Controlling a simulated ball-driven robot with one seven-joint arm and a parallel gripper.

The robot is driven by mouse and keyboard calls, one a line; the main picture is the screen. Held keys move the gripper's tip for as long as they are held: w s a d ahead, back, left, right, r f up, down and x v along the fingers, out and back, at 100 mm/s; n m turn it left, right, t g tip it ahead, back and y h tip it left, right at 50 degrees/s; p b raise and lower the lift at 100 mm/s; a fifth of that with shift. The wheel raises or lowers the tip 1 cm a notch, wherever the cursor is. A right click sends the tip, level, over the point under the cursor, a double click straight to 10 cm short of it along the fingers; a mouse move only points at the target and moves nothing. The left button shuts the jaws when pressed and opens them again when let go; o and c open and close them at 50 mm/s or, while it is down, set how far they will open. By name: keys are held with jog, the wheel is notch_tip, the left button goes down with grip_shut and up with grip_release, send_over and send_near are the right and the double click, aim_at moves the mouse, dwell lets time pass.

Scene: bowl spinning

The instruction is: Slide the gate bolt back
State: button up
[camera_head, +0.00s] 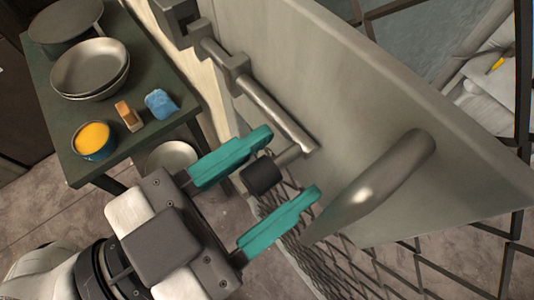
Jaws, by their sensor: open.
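The gate bolt (272,108) is a grey metal rod on the pale gate plate (335,75). It runs through a bracket (232,68) toward a dark block (178,12) at the upper left. A short arm with a dark knob (263,176) sticks out from the bolt's lower end. My gripper (292,163) is open, with its two teal fingers on either side of the knob in the picture. I cannot tell whether either finger touches it. A curved grey handle (385,180) is fixed to the plate right of the fingers.
A dark green table (60,120) at the left holds metal bowls (90,66), a blue cup of yellow stuff (92,140), a wooden brush (129,115) and a blue cloth (161,103). Another bowl (168,158) sits lower, beside the table. Wire mesh (345,265) lies below the plate.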

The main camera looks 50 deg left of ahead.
jog(key=s, duration=1)
jog(key=shift+s+a+b, duration=0.35)
jog(key=shift+a+b, duration=0.05)
jog(key=shift+b, duration=0.05)
